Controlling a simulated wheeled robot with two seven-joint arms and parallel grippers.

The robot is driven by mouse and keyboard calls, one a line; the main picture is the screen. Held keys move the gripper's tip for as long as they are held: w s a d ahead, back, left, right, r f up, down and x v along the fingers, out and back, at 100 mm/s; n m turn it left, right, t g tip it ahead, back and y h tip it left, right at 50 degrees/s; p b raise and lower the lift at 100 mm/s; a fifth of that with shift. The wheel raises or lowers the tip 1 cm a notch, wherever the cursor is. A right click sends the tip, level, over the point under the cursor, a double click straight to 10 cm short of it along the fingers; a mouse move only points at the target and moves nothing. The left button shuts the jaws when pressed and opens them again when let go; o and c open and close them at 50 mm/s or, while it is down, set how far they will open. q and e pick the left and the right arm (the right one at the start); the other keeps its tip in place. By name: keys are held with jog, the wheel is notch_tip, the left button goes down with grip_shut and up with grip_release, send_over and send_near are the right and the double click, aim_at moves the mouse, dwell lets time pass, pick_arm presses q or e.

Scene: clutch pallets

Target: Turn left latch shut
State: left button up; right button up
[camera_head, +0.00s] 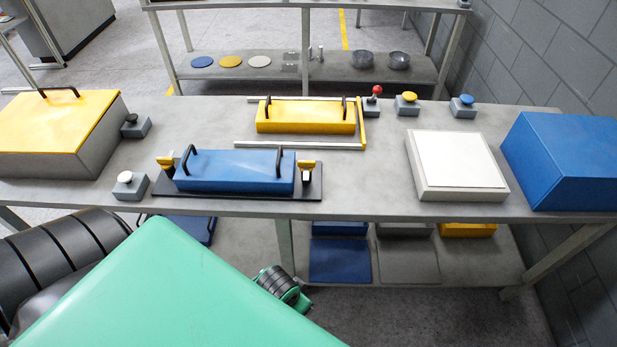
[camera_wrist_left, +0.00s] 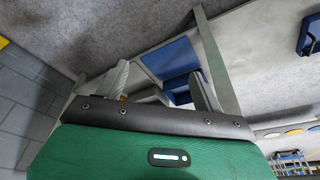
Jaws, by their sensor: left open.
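The blue pallet (camera_head: 235,172) has two black handles and lies on a black base plate (camera_head: 240,195) on the table. The left latch (camera_head: 166,161), a small yellow piece, stands at the plate's left end. The right latch (camera_head: 307,166), also yellow, stands at its right end. I cannot tell exactly how either latch is turned. My left gripper's two grey fingers are apart and empty in the left wrist view (camera_wrist_left: 160,78). They are away from the latches, with the area of the lower shelf beyond them. My right gripper is in neither view.
A yellow pallet (camera_head: 305,118) lies behind in a rail frame. A white-topped button (camera_head: 130,185) stands close left of the left latch, and a black-topped one (camera_head: 135,125) behind. A yellow-lidded box (camera_head: 60,125) stands left. The table (camera_head: 365,180) is clear right of the plate.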

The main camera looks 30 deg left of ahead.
pick_arm(q)
jog(key=w+d+r+h+b, duration=0.1)
jog(key=w+d+r, duration=0.15)
jog(key=r, duration=0.35)
jog(key=w+d+r+h, duration=0.1)
jog(key=w+d+r, duration=0.15)
jog(key=r, duration=0.35)
jog(key=n+g+y, duration=0.3)
jog(key=n, duration=0.5)
send_near(306, 161)
notch_tip(306, 161, down, 7)
jog(key=shift+w+a+f+p, duration=0.1)
jog(key=shift+f+p, duration=0.15)
jog(key=shift+p, duration=0.1)
jog(key=shift+f, duration=0.6)
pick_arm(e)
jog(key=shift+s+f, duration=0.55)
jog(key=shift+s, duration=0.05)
pick_arm(q)
jog(key=c, duration=1)
